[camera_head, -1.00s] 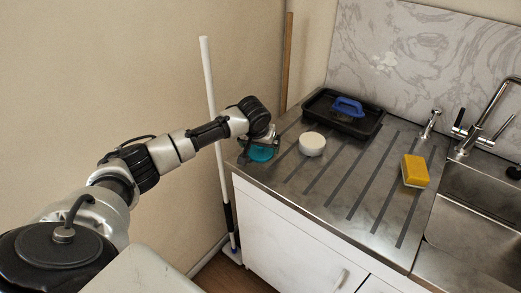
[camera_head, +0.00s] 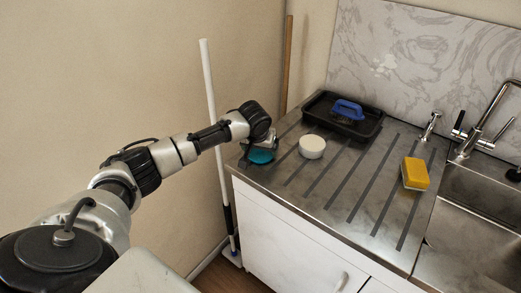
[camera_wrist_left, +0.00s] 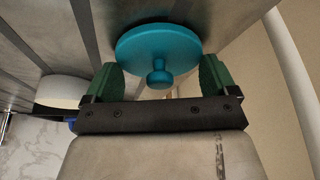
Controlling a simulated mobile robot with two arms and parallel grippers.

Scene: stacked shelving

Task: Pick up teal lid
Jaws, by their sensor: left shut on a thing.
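The teal lid (camera_head: 261,156) is a round disc at the left front corner of the metal draining counter. In the head view it is partly hidden by my left gripper (camera_head: 261,146). In the left wrist view the lid (camera_wrist_left: 158,48) shows with its round knob, between the two green fingers of my left gripper (camera_wrist_left: 158,80). The fingers sit at opposite sides of the lid's rim, and the gripper is shut on it. I cannot tell whether the lid touches the counter. My right gripper is not in view.
A white round container (camera_head: 312,147) stands close right of the lid. Behind are a black tray (camera_head: 368,131) and a blue-handled brush (camera_head: 347,109) in it. A yellow sponge (camera_head: 415,173) lies near the sink (camera_head: 470,212). A white pole (camera_head: 209,85) stands left of the counter.

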